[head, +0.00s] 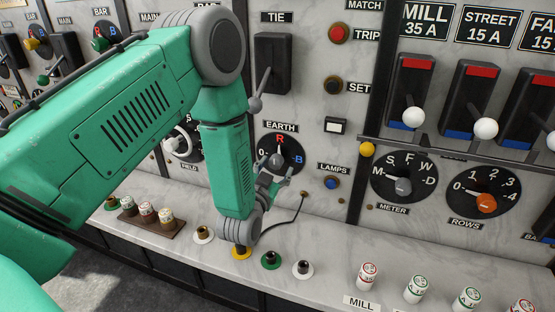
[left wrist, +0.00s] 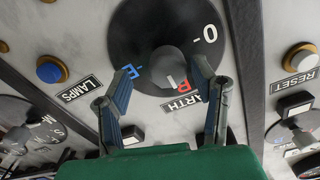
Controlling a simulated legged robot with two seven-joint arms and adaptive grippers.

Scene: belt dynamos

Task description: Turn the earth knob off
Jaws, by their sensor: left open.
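The earth knob (head: 276,160) is a grey knob on a round black dial below the EARTH label (head: 280,127). The dial has a red R at the top and a blue B at the right; the wrist view also shows a white 0. In the left wrist view the knob (left wrist: 168,62) lies close to the red R and appears to point toward it. My left gripper (head: 273,181) is at the dial's lower edge. In the left wrist view its open fingers (left wrist: 167,72) reach either side of the knob, with visible gaps. My right gripper is out of view.
A TIE lever (head: 272,63) hangs above the dial. To the right are a lamps button (head: 332,183), the meter dial (head: 403,178) and the rows dial (head: 483,193). A marble ledge below carries sockets and a looping cord (head: 297,215).

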